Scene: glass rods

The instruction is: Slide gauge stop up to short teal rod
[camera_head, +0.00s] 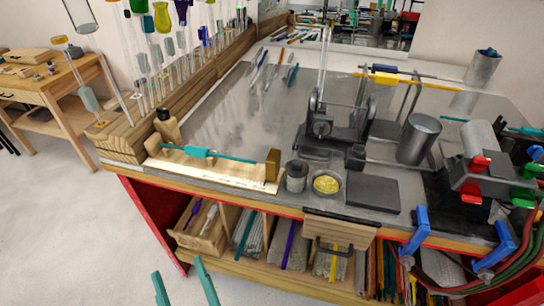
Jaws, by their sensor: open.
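A teal rod (232,158) with a thicker light-blue part near its left half lies along a pale ruled gauge board (215,174) at the bench's front left. A brown block (272,166) stands at the board's right end, with a small gap between it and the rod's right tip. A wooden piece with a rounded top (168,127) stands at the left end, close to the rod's left tip. Which one is the sliding stop I cannot tell for sure. My gripper (182,274) shows as two teal fingers at the bottom edge, open and empty, in front of the bench and away from the gauge.
A grey cup (296,176) and a dish of yellow material (326,183) stand just right of the brown block. A wooden rack (190,75) of upright glassware runs behind the gauge. A dark burner stand (335,122) fills mid-bench. Blue clamps (416,230) grip the front edge.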

